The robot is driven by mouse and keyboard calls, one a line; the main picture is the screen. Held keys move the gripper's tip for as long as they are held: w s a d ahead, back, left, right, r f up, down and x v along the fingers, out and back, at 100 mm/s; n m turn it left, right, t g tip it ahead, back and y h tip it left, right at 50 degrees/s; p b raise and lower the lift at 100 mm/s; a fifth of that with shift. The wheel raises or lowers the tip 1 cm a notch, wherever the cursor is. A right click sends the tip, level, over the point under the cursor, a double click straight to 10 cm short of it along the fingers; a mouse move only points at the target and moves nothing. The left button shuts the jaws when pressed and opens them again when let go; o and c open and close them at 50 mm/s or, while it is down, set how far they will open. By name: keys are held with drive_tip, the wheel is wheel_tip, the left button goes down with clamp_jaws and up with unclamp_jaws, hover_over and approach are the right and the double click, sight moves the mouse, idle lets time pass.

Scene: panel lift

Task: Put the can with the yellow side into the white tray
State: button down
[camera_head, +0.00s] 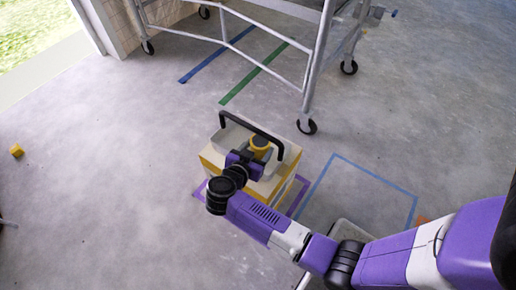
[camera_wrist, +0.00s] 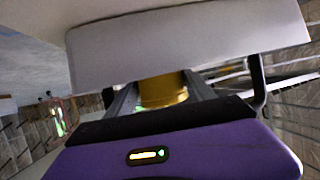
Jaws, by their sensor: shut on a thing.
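My gripper (camera_head: 250,158) is shut on the yellow-sided can (camera_head: 260,143), which shows yellow between the dark fingers in the wrist view (camera_wrist: 162,92). The white tray (camera_head: 222,138) has a black carry handle (camera_head: 252,130) and sits on top of a yellow and white box (camera_head: 287,178). In the head view the can overlaps the tray, beside the handle. I cannot tell whether it touches the tray floor. A pale wall (camera_wrist: 190,45) crosses the top of the wrist view and hides the upper part of the can.
The box stands on a purple floor outline (camera_head: 301,198). A blue outline (camera_head: 375,178) lies to its right. A wheeled metal scaffold (camera_head: 318,60) stands behind. A small yellow block (camera_head: 17,151) lies far left. The floor left of the box is clear.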

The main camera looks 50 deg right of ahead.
drive_tip(key=shift+c, duration=1.8)
unclamp_jaws()
drive_tip(key=shift+f, duration=0.1)
drive_tip(key=shift+r, duration=0.2)
drive_tip(key=p+v, duration=0.4)
drive_tip(key=v, duration=0.8)
drive_tip(key=shift+s, duration=0.1)
